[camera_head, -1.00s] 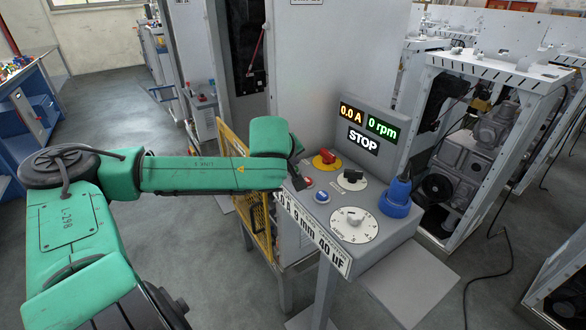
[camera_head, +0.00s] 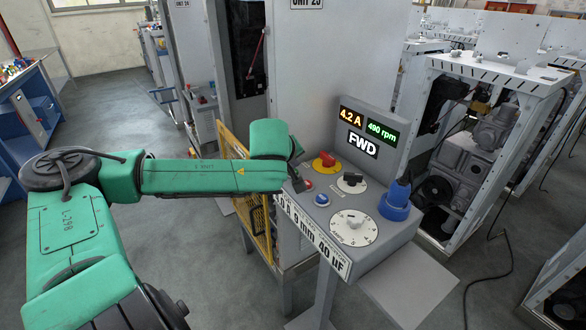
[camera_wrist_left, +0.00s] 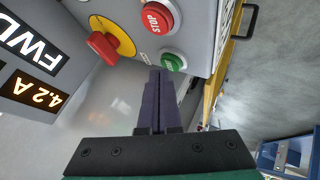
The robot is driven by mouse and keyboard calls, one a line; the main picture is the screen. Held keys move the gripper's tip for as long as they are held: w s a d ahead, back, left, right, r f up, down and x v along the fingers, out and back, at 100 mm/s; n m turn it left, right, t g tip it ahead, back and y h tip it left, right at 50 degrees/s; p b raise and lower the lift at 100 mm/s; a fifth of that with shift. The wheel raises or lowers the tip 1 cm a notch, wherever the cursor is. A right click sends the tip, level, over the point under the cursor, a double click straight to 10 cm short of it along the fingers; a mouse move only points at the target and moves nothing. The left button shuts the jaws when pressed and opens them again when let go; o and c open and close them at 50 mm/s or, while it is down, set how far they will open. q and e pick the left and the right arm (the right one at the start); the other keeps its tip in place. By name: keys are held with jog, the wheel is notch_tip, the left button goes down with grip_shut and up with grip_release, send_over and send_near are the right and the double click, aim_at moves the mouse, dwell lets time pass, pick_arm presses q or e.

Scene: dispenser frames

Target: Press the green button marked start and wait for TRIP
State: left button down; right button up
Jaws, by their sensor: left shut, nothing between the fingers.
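The green button (camera_wrist_left: 173,62) shows in the left wrist view beside the red button marked STOP (camera_wrist_left: 156,17); my left arm hides it in the head view. My left gripper (camera_wrist_left: 157,76) is shut and empty, with its fingertips at the green button's edge; I cannot tell whether they press it. The gripper also shows at the panel's left edge in the head view (camera_head: 297,180). The display reads FWD (camera_head: 363,144), 4.2 A (camera_head: 350,116) and 490 rpm (camera_head: 381,131). TRIP does not show. My right gripper is not in view.
The console has a red rotary switch on yellow (camera_head: 326,159), a black selector (camera_head: 351,181), a white dial (camera_head: 354,227), a blue button (camera_head: 322,199) and a blue plug (camera_head: 397,196). A yellow mesh guard (camera_head: 257,220) stands at its left. Open grey cabinets stand right.

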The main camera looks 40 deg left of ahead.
pick_arm(q)
jog(key=shift+r, duration=0.4)
notch_tip(320, 180, up, 5)
jog(key=p, duration=0.5)
jog(key=shift+r, duration=0.15)
dwell(0.5)
